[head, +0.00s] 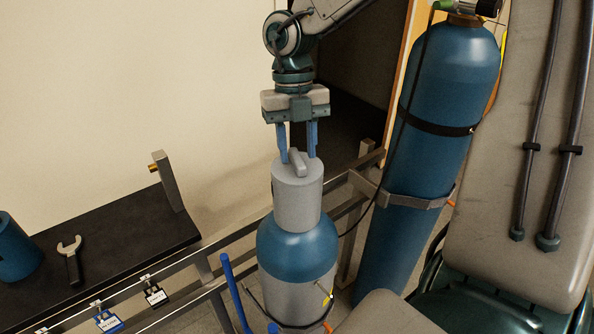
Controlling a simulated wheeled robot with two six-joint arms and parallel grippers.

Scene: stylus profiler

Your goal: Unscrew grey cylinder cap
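The grey cylinder cap (297,200) sits upright on top of a blue gas cylinder (297,250) with a grey lower body. The cap has a raised ridge handle (298,163) across its top. My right gripper (298,157) comes down from above and points straight down over the cap. Its two blue fingers are apart, one on each side of the ridge, with their tips at about the height of the cap's top. A gap seems to show between fingers and ridge; contact cannot be told. My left gripper is not in view.
A second tall blue cylinder (449,90) is strapped to the rail at right. A black bench (130,250) at left holds a wrench (71,257) and a blue cylindrical object (14,250). Tags hang on the metal rail (190,268). A blue bar (235,290) stands left of the capped cylinder.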

